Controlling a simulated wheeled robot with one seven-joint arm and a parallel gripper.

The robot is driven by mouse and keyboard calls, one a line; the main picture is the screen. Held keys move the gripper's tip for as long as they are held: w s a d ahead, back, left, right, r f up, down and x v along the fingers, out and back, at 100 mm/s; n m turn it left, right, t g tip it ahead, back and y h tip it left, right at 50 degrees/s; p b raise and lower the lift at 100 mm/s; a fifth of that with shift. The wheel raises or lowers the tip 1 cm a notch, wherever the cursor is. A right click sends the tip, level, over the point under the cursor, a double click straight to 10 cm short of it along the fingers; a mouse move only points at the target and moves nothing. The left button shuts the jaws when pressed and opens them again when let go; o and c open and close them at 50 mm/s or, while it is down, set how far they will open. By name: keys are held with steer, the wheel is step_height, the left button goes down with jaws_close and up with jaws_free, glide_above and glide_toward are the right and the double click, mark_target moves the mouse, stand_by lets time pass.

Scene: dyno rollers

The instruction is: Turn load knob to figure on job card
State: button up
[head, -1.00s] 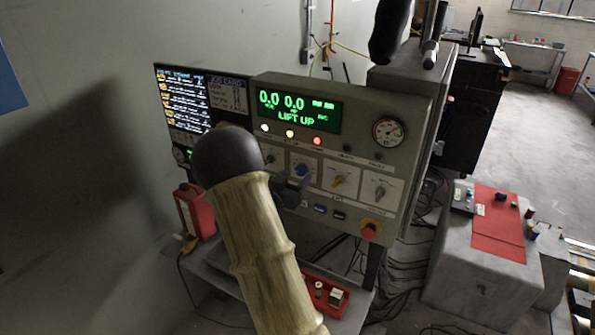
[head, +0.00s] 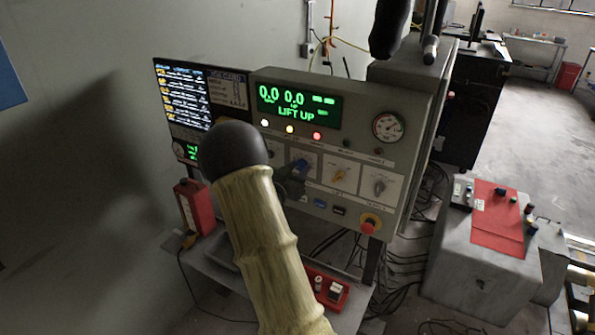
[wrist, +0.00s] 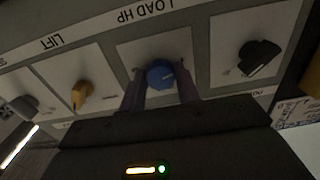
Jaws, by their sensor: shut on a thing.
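The load knob (wrist: 160,75) is round and blue, on a white plate labelled LOAD HP in the wrist view. The two fingers of my gripper (wrist: 161,87) are on either side of it and shut on it. In the head view the blue knob (head: 300,166) shows partly behind my gripper (head: 291,181), and my arm covers part of the panel's lower left. The job card (head: 228,88) is a dark panel left of the display; its figures are too small to read. The green display (head: 298,106) shows 0.0, 0.0 and LIFT UP.
A yellow lift knob (wrist: 81,93) and a black knob (wrist: 258,57) flank the load knob. A red stop button (head: 369,224) sits low on the panel. A round gauge (head: 389,126) is at upper right.

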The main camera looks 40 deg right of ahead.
steer(key=shift+f+m+b, duration=0.15)
steer(key=shift+m+b, duration=0.15)
steer(key=shift+b, duration=0.3)
steer(key=shift+f+m+b, duration=0.15)
steer(key=shift+m+b, duration=0.45)
steer(key=shift+b, duration=0.4)
steer(key=m+b, duration=0.3)
steer(key=b, duration=0.2)
steer(key=shift+f, duration=0.1)
steer(key=m+b, duration=0.6)
steer(key=b, duration=0.4)
steer(key=shift+w+m, duration=0.1)
steer(key=shift+m, duration=0.2)
steer(key=m+b, duration=0.6)
steer(key=b, duration=0.2)
steer(key=m+b, duration=0.1)
steer(key=b, duration=0.1)
steer(key=m+b, duration=0.1)
steer(key=m, duration=0.1)
steer(key=shift+r+m+b, duration=0.2)
steer(key=shift+m+b, duration=0.1)
steer(key=shift+b, duration=0.05)
steer(key=shift+r+m+b, duration=0.2)
steer(key=shift+m+b, duration=0.95)
steer(key=shift+m, duration=0.25)
